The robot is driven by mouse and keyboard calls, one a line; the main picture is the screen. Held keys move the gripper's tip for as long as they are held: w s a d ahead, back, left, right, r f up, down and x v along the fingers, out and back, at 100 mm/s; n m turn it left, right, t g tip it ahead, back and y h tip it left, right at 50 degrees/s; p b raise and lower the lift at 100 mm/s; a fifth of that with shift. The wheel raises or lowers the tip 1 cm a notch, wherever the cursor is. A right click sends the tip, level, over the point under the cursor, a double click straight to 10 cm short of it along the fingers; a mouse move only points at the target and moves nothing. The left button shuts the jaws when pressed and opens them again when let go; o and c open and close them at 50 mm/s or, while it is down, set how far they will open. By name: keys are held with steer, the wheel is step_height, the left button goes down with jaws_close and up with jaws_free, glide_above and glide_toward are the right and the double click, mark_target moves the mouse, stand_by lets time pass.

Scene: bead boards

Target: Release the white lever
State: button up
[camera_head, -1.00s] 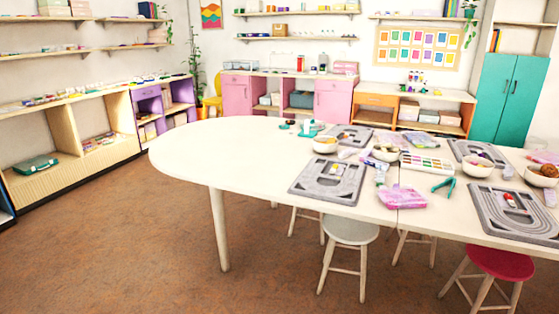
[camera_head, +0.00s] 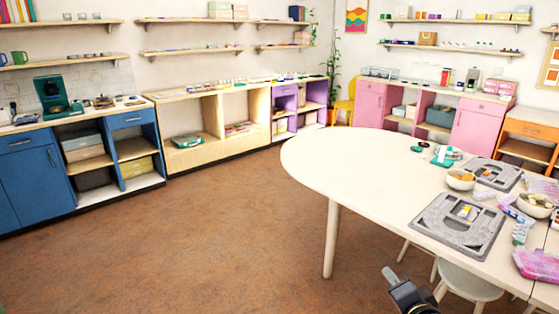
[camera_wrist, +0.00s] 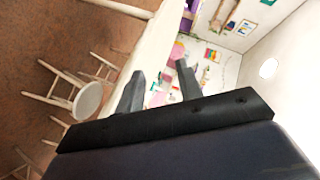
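I cannot make out a white lever in either view. My gripper (camera_wrist: 160,69) shows in the wrist view with its two grey fingers apart and nothing between them. In the head view, part of my gripper (camera_head: 391,276) shows dark at the bottom edge, in front of the white table (camera_head: 350,165) and below its tabletop. A teal machine (camera_head: 55,95) stands on the counter at the left; its small parts are too small to tell.
Blue cabinets (camera_head: 35,180) stand at the left, pale wooden shelves (camera_head: 185,115) at the back. A grey bead board (camera_head: 462,224) and bowls (camera_head: 461,179) lie on the table. A stool (camera_head: 470,282) stands at the lower right. The brown floor (camera_head: 200,240) at the left is clear.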

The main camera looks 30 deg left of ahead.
steer(key=a+r+y+p, duration=0.1)
steer(key=a+y, duration=0.1)
steer(key=a+r+m+y+p, duration=0.1)
steer(key=a+r+y, duration=0.1)
steer(key=a, duration=0.1)
steer(key=a+r+m+y, duration=0.1)
steer(key=a+r, duration=0.1)
steer(key=a, duration=0.1)
steer(key=shift+w+a+g+y+p, duration=0.15)
steer(key=shift+w+g+y+p, duration=0.15)
steer(key=shift+y+p, duration=0.1)
steer(key=c, duration=0.6)
steer(key=shift+s+a+r+y, duration=0.1)
steer(key=shift+s+a+y, duration=0.1)
steer(key=shift+a+y, duration=0.2)
jaws_close()
steer(key=shift+a, duration=0.1)
